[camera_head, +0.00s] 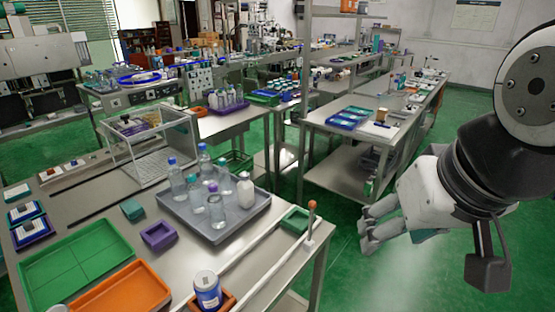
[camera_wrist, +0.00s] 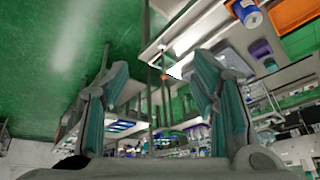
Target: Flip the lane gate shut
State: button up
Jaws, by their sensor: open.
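A thin upright post with an orange-brown knob (camera_head: 312,205) stands at the right edge of the near steel bench, by the end of a white rail (camera_head: 262,275). It looks like the gate's handle, but I cannot tell the gate's exact shape. My gripper (camera_head: 368,229) hangs off the bench's right side over the green floor, apart from the post. Its fingers are spread and empty; both also show in the wrist view (camera_wrist: 160,63). There, the bench edge and white rail parts appear beyond the fingers.
A blue-and-white can (camera_head: 207,289) stands in an orange holder at the bench front. A grey tray (camera_head: 179,213) holds several bottles. A green tray (camera_head: 75,268), an orange tray (camera_head: 122,290) and a purple bin (camera_head: 158,235) lie left. Open floor (camera_head: 350,285) lies right of the bench.

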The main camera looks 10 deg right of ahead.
jog(key=w+f+m, duration=0.1)
jog(key=m, duration=0.1)
jog(key=w+f+m+g, duration=0.1)
jog(key=shift+a+m+y+b, duration=0.15)
jog(key=shift+m+y+b, duration=0.15)
jog(key=shift+m+y, duration=0.1)
jog(key=c, duration=0.9)
jog(key=w+f+m, duration=0.1)
jog(key=m, duration=0.1)
jog(key=w+f+m+g+y, duration=0.1)
jog(key=m, duration=0.1)
jog(key=w+m+g+y+b, duration=0.1)
jog(key=w+m, duration=0.1)
jog(key=shift+w+a+f+m, duration=0.1)
jog(key=shift+a+f+m, duration=0.2)
jog(key=shift+f, duration=0.1)
grip_shut()
jog(key=w+d+f+m+t+y+b, duration=0.1)
jog(key=w+d+f+m, duration=0.4)
jog(key=m, duration=0.5)
jog(key=w+d+f+m+t+y+b, duration=0.1)
jog(key=w+d+f+m+y, duration=0.3)
jog(key=w+m, duration=0.5)
jog(key=w+d+f+m+t+y+b, duration=0.2)
jog(key=w+d+f+m, duration=0.3)
jog(key=m, duration=0.8)
jog(key=shift+w+d+f+t+y, duration=0.35)
jog(key=shift+w+f+t+y, duration=0.45)
jog(key=shift+w, duration=0.4)
